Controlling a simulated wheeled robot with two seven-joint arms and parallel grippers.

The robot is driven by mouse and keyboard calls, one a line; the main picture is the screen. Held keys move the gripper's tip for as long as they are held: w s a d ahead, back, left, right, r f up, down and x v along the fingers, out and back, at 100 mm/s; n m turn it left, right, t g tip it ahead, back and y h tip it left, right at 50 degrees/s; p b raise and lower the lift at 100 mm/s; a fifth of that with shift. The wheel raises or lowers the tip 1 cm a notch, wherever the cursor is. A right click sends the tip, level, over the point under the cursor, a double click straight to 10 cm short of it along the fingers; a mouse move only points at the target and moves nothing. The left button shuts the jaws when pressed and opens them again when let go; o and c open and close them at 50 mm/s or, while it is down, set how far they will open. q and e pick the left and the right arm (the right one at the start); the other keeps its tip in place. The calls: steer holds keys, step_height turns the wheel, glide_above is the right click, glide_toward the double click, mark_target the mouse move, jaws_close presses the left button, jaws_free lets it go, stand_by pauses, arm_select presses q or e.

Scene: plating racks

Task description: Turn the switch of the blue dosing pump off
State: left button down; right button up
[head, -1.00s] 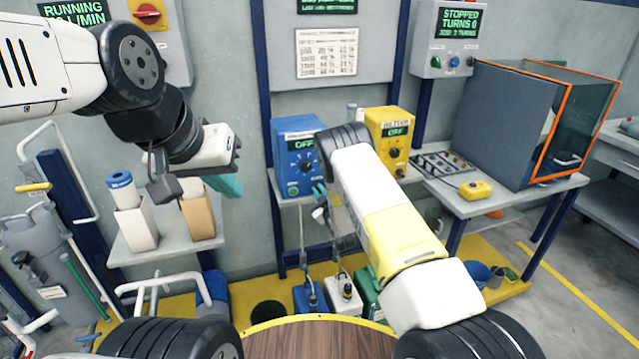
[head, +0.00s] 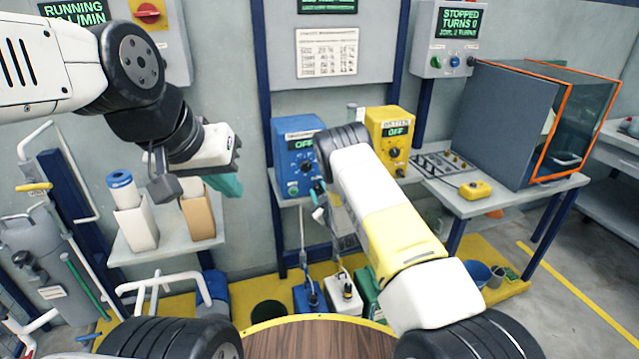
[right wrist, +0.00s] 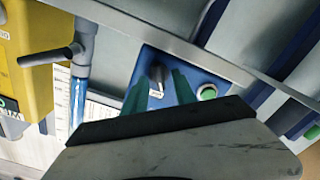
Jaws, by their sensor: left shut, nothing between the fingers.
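The blue dosing pump (head: 284,150) stands on the wall shelf, and its display reads OFF. Its dark switch knob (head: 307,168) shows on the front face. In the right wrist view the knob (right wrist: 157,74) appears between the two green fingers of my right gripper (right wrist: 160,80), which is open. I cannot tell whether the fingers touch the knob. In the head view my right gripper (head: 319,196) is in front of the pump's lower right, partly hidden by my own arm. My left gripper (head: 230,187) is shut and empty, left of the pump.
A yellow pump (head: 388,130), its display reading OFF, stands just right of the blue one. A green button (right wrist: 207,93) sits beside the knob. A grey cabinet with an orange frame (head: 568,110) stands on the right table. Containers (head: 345,297) stand below the shelf.

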steer(key=v, duration=0.8)
steer(key=shift+w+r, duration=0.15)
